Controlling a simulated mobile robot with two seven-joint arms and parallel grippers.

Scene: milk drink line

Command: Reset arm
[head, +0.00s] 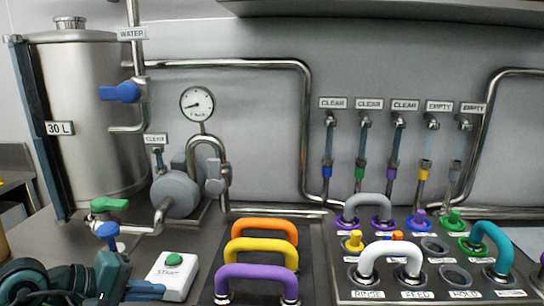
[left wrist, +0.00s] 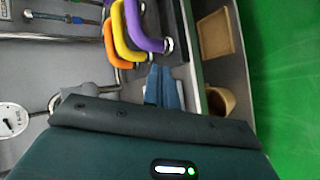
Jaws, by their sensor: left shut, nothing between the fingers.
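My left gripper (head: 142,290) is low at the left of the head view, just left of the white START box (head: 172,277) with its green button. Its teal arm comes in from the lower left corner. In the left wrist view its blue fingers (left wrist: 165,88) are together, with nothing between them. They point toward the orange, yellow and purple handles, apart from them. My right gripper is not in the head view.
Orange (head: 264,229), yellow (head: 261,248) and purple (head: 257,278) handles stand right of the START box. A panel (head: 345,282) with several handles and caps is further right. A steel tank (head: 90,120) stands behind on the left. A brown cup (left wrist: 222,101) shows in the wrist view.

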